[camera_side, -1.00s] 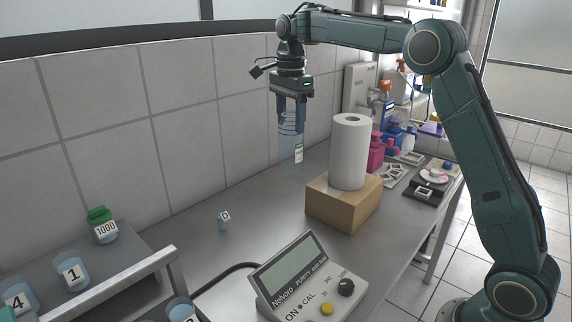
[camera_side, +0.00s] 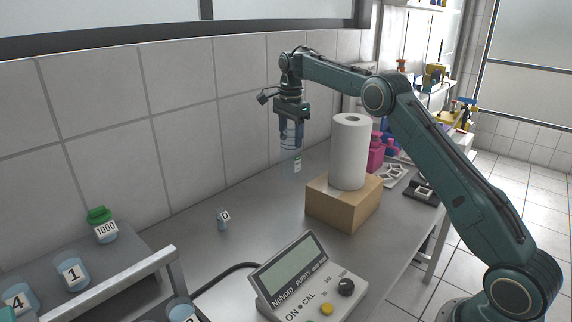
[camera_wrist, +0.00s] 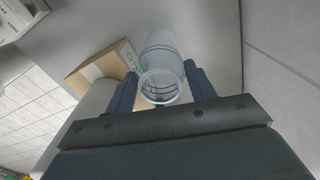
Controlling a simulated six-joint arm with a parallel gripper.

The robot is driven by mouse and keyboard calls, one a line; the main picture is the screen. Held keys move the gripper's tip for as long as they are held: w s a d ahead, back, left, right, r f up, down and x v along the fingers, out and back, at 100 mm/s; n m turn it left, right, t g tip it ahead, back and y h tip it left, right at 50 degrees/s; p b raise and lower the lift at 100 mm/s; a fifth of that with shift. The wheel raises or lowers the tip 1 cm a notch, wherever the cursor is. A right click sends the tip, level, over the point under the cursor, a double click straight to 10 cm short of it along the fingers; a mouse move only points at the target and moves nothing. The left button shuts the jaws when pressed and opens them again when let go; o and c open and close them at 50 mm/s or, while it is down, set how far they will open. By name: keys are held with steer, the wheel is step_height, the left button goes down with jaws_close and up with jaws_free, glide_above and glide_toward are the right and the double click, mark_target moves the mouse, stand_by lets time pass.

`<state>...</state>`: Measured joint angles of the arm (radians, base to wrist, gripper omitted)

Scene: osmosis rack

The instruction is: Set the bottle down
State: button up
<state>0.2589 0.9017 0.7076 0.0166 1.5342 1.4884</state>
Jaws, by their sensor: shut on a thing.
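A paper roll (camera_side: 349,152) stands on a cardboard box (camera_side: 343,203) right of the bottle. The tiled wall (camera_side: 190,130) runs behind. A meter (camera_side: 307,280) is in front. The bench between is clear.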

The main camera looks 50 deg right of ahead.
mark_target(291, 126)
steer(key=shift+f, duration=4.05)
steer(key=o, duration=1.2)
step_height(291, 126, up, 11)
steer(key=shift+r, duration=0.55)
